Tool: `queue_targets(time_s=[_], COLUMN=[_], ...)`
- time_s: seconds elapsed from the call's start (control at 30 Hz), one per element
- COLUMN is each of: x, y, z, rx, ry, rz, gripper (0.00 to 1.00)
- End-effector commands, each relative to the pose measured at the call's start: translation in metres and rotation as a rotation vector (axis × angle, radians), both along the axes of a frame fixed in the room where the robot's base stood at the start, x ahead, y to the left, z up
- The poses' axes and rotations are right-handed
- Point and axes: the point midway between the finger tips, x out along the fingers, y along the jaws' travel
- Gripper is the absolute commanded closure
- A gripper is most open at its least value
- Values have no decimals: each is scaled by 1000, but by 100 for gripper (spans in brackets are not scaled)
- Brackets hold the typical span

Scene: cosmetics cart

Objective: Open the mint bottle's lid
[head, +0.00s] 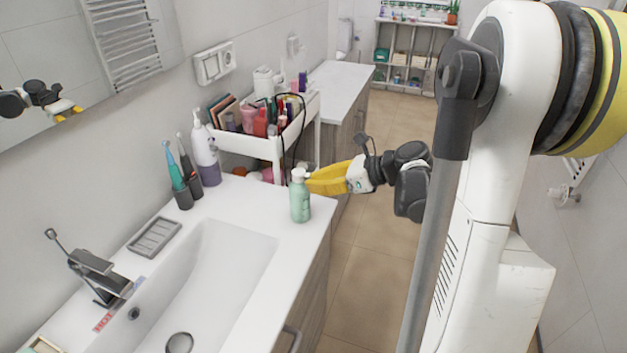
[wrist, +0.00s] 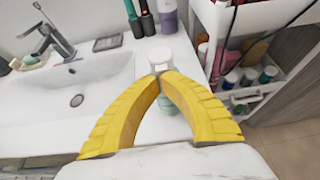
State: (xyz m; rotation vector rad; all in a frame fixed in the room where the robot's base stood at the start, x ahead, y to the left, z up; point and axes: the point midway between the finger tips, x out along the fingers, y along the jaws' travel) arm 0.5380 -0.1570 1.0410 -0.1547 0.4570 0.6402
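The mint bottle (head: 300,204) stands upright on the white counter near its front right edge. Its white lid (head: 298,175) is on top and also shows in the wrist view (wrist: 161,54). My gripper (head: 309,181) reaches the lid from the right, with its yellow fingers level with the lid's lower part. In the wrist view, the fingertips of my gripper (wrist: 161,74) come close together on both sides of the lid and appear to pinch it. The fingers hide much of the bottle's body there.
The sink basin (head: 215,285) lies to the bottle's left, with a faucet (head: 98,275) and soap dish (head: 155,237) beyond. Toothbrush cups (head: 183,198) and a white-purple pump bottle (head: 206,155) stand by the wall. A white cosmetics cart (head: 255,146) stands behind the bottle.

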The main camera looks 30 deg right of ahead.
Motion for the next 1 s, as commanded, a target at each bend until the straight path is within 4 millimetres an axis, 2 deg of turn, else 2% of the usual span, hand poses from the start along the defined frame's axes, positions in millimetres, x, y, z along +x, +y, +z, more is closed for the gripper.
queue_targets(time_s=[0.47, 1.0], x=[0, 4], y=[1, 4], z=[14, 36], rx=[-87, -318], ry=[113, 414], rz=[1, 3], gripper=[100, 100])
